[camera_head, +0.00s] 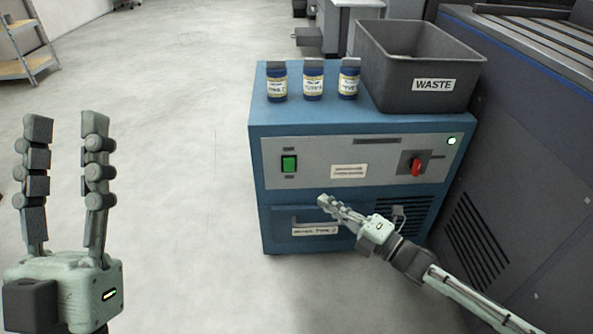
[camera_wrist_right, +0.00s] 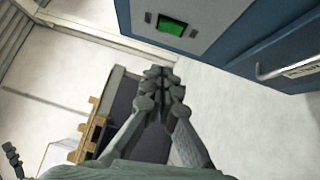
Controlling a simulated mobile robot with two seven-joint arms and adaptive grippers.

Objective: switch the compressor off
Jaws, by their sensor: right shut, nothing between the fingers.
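The compressor is a blue cabinet (camera_head: 258,190) with a grey front panel. On the panel's left is a green rocker switch (camera_head: 289,163), lit green; it also shows at the top of the right wrist view (camera_wrist_right: 171,27). A red rotary knob (camera_head: 416,167) sits on the panel's right, and a small green lamp (camera_head: 451,141) glows at the upper right. My right gripper (camera_head: 322,201) is shut and empty, in front of the cabinet below the panel, apart from the switch. My left gripper (camera_head: 66,130) is open and empty, raised over the floor at the left.
Three labelled blue jars (camera_head: 313,82) and a grey WASTE bin (camera_head: 385,75) stand on the cabinet top. A drawer with a handle (camera_head: 296,222) is behind my right gripper. A large dark machine (camera_head: 535,120) stands close on the right. The floor (camera_head: 175,150) to the left is clear.

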